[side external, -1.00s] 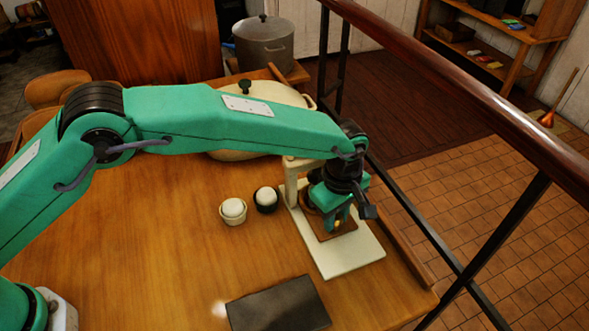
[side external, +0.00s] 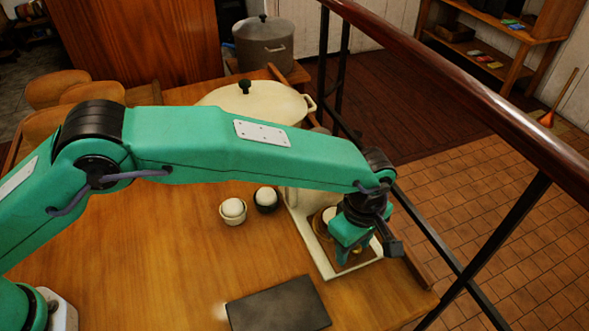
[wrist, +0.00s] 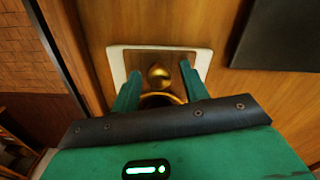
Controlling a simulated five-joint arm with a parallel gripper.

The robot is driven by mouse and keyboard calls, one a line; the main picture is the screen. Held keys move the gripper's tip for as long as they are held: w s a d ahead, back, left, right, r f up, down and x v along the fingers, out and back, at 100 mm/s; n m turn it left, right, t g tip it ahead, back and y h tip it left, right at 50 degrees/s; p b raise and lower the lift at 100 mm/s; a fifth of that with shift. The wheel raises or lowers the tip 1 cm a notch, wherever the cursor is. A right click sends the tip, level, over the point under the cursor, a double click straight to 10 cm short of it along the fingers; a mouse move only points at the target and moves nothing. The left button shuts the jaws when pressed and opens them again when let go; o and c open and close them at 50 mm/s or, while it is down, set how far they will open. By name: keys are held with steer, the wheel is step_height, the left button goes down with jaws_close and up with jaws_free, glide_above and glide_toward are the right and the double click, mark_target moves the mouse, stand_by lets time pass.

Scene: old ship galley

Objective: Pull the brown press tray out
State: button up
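The press has a cream base (side external: 318,254) and an upright cream post, partly behind my arm. The brown press tray (side external: 367,257) lies on the base near its front edge, mostly covered by my gripper (side external: 350,256). In the wrist view the tray (wrist: 190,56) is a brown square with a brass knob (wrist: 158,73) and part of a gold ring (wrist: 160,98). In that view, my gripper (wrist: 160,72) has its two green fingers apart on either side of the knob, with a gap visible. Contact with the ring is unclear.
Two small cups with white contents, one light (side external: 233,210) and one dark (side external: 266,201), stand left of the press. A dark slab (side external: 278,306) lies at the table's front. A cream lidded pot (side external: 255,100) is behind. A railing (side external: 465,85) runs along the right.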

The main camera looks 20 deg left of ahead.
steer(key=shift+r, duration=0.1)
steer(key=shift+r, duration=3.85)
